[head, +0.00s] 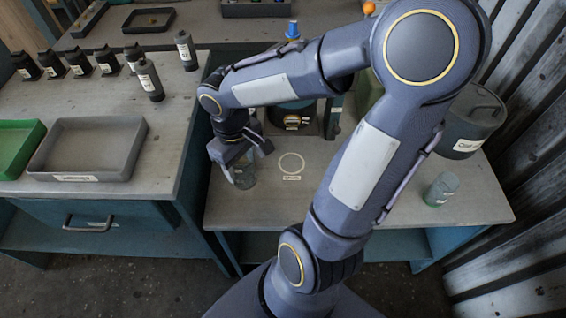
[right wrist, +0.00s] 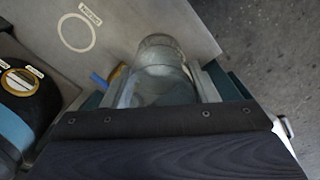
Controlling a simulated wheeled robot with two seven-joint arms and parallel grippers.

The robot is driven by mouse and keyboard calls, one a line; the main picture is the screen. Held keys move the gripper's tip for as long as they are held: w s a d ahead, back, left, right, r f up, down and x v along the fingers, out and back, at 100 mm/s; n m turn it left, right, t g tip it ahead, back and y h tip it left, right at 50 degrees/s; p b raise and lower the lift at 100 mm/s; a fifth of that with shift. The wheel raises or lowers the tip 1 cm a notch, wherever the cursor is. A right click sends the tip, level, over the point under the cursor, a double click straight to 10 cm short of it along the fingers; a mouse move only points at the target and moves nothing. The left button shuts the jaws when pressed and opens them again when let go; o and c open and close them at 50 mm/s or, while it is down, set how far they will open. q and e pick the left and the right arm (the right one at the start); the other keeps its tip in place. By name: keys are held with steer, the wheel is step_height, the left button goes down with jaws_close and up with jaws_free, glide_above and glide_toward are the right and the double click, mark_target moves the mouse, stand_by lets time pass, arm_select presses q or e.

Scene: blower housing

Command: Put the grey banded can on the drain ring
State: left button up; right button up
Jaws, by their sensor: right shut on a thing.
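My right gripper (head: 241,166) is shut on a grey can (head: 245,180) at the left side of the small grey bench. Its band is not clear. In the right wrist view the grey can (right wrist: 160,62) shows between the two fingers. The drain ring (head: 291,164), a pale circle with a label below it, is bare and lies just right of the held can. The ring also shows at the upper left of the right wrist view (right wrist: 76,32). A second grey can with a green band (head: 440,189) stands at the bench's right. My left gripper is not in view.
A dark machine (head: 291,116) stands behind the ring. A large dark labelled canister (head: 474,122) stands at the back right. The left bench holds a grey tray (head: 88,148), a green tray (head: 18,145) and several dark bottles. My right arm crosses above the bench.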

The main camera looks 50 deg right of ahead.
steer(key=s+d+r+m, duration=0.2)
steer(key=s+d+m, duration=0.4)
steer(key=s, duration=0.3)
steer(key=shift+w+d+f+b, duration=0.15)
steer(key=shift+w+d+f, duration=1.2)
steer(key=shift+d+f, duration=0.7)
steer(key=shift+w+d+f+b, duration=0.15)
steer(key=shift+w+d+f, duration=1.4)
steer(key=shift+f, duration=0.75)
steer(key=shift+w+d+f+b, duration=0.15)
steer(key=shift+w+d+f, duration=1)
steer(key=shift+d+f, duration=1)
steer(key=shift+a, duration=0.1)
steer(key=shift+f, duration=0.2)
steer(key=o, duration=1.1)
steer(key=shift+c, duration=0.2)
steer(key=shift+r, duration=0.2)
